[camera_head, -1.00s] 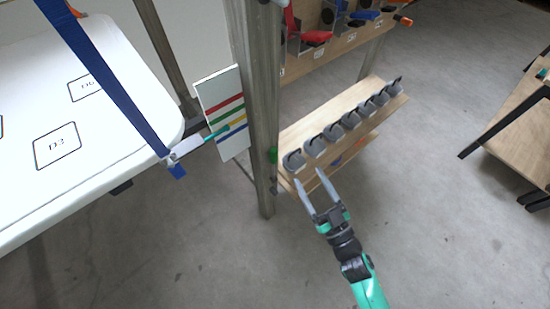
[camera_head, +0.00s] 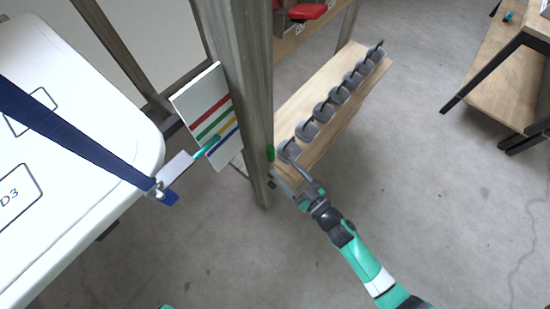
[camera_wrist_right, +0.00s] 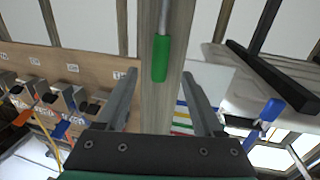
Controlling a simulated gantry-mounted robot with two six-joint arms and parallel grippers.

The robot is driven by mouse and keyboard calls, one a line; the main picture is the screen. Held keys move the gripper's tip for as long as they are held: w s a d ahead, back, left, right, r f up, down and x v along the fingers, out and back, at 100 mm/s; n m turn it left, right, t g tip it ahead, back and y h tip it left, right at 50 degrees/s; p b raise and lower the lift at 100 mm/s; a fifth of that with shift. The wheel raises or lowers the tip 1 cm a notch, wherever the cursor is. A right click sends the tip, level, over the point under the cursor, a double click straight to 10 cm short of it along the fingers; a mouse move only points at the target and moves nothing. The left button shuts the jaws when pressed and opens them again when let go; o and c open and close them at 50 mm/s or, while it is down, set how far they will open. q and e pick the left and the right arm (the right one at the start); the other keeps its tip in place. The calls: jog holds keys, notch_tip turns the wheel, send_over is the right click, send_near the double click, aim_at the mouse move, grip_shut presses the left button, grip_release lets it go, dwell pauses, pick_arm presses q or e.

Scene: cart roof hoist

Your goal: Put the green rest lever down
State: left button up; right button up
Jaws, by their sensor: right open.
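The green rest lever (camera_head: 270,153) shows as a small green grip on the side of the wooden post (camera_head: 243,80) in the head view. In the right wrist view the green grip (camera_wrist_right: 161,58) hangs at the end of a grey rod, in front of the post. My right gripper (camera_head: 281,163) is open beside the post, close to the lever. In the right wrist view its two fingers (camera_wrist_right: 160,85) stand apart on either side of the line of the lever, with nothing between them that I can see gripped. My left gripper is not in view.
A shelf (camera_head: 335,95) with several grey hooked pieces lies just right of the post. A white board with coloured stripes (camera_head: 206,105) is left of it. The white roof (camera_head: 75,130) with a blue strap (camera_head: 80,140) fills the left. Open floor lies below.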

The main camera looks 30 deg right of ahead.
aim_at(274, 157)
jog(key=w+b, duration=0.1)
jog(key=w, duration=0.4)
jog(key=shift+w+a, duration=0.15)
jog(key=shift+a, duration=0.05)
grip_shut()
dwell(1.1)
